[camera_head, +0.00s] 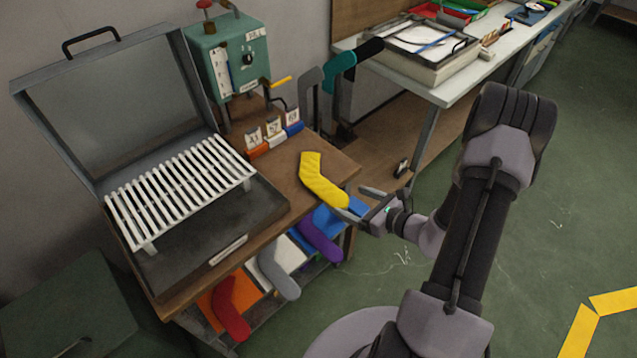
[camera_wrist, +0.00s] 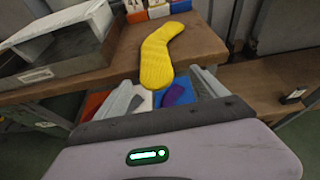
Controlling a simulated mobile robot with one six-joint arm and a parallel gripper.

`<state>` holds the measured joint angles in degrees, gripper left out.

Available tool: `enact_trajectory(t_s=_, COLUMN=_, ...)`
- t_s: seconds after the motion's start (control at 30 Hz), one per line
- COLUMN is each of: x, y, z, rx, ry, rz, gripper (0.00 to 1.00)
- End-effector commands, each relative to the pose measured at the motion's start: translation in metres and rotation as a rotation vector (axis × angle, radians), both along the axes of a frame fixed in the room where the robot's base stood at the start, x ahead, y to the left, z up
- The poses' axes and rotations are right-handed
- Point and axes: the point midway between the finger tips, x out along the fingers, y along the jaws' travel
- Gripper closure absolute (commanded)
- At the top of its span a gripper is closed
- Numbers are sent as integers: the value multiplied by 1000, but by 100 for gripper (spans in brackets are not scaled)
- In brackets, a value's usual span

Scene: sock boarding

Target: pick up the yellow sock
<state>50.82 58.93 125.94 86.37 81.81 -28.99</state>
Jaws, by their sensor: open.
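The yellow sock (camera_head: 322,180) lies flat on the brown wooden bench top (camera_head: 283,183), at its front right corner. It is bent, and one end reaches the bench edge. In the wrist view the sock (camera_wrist: 158,58) is ahead of the jaws, with its near end centred between them. My gripper (camera_head: 355,203) is open and empty, just off the bench's front right edge beside the sock's near end. In the wrist view the two fingers of my gripper (camera_wrist: 168,92) are spread apart, and the sock is not between them.
An open grey case with a white slatted rack (camera_head: 180,190) stands left of the sock. Small numbered blocks (camera_head: 273,138) and a teal machine (camera_head: 230,60) are behind. Red (camera_head: 229,308), grey (camera_head: 278,275) and purple (camera_head: 320,236) socks are below the bench edge.

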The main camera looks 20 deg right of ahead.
Motion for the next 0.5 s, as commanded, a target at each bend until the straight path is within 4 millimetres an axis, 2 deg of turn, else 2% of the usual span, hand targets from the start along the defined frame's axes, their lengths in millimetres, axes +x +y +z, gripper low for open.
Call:
enact_trajectory(t_s=0.17, x=27, y=21, z=-13, rx=-1, ry=-1, rz=5, gripper=18)
enact_trajectory(t_s=0.27, x=40, y=24, z=-17, rx=-1, ry=0, rz=4, gripper=18)
enact_trajectory(t_s=0.5, x=44, y=25, z=-16, rx=-1, ry=0, rz=1, gripper=18)
